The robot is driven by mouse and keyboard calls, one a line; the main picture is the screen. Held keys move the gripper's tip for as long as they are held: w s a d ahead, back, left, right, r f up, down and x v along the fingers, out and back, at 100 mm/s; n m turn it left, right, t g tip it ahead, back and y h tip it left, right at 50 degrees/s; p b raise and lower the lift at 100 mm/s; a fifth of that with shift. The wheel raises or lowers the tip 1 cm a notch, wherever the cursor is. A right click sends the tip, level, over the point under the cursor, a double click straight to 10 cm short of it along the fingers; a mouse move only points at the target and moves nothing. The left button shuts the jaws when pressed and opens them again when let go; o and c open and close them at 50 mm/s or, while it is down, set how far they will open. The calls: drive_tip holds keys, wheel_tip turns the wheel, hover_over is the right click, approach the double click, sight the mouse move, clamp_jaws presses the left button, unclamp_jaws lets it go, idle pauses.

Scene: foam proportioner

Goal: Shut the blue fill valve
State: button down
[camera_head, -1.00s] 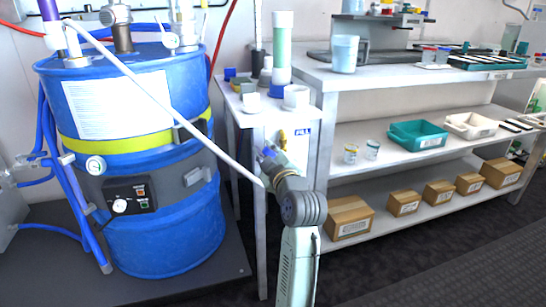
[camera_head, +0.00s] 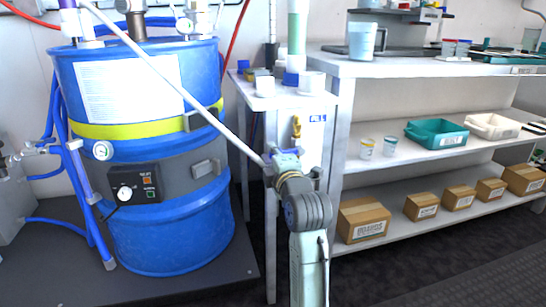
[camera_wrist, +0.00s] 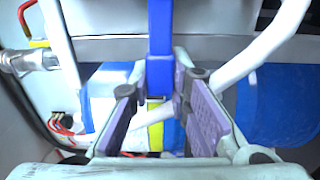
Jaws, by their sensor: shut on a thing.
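The blue fill valve shows in the wrist view as a straight blue lever (camera_wrist: 160,45) running down between the finger pads. In the head view a brass fitting (camera_head: 297,128) sits beside a blue-lettered FILL label (camera_head: 317,118) on the front panel of the white stand. My gripper (camera_head: 285,155) is at that panel, just below the brass fitting. In the wrist view my gripper (camera_wrist: 158,90) has its purple pads on either side of the lever and is shut on it. My gripper hides much of the valve in the head view.
A blue drum (camera_head: 150,235) with a yellow band stands close on the left. A long white rod (camera_head: 175,85) slants down in front of it towards my gripper. Shelves on the right hold a teal bin (camera_head: 436,134) and cardboard boxes (camera_head: 363,221). Dark floor is clear at lower right.

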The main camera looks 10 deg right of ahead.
drive_tip(key=shift+f, duration=0.1)
idle(0.4)
drive_tip(key=c, duration=1.5)
unclamp_jaws()
wheel_tip(320, 180, up, 10)
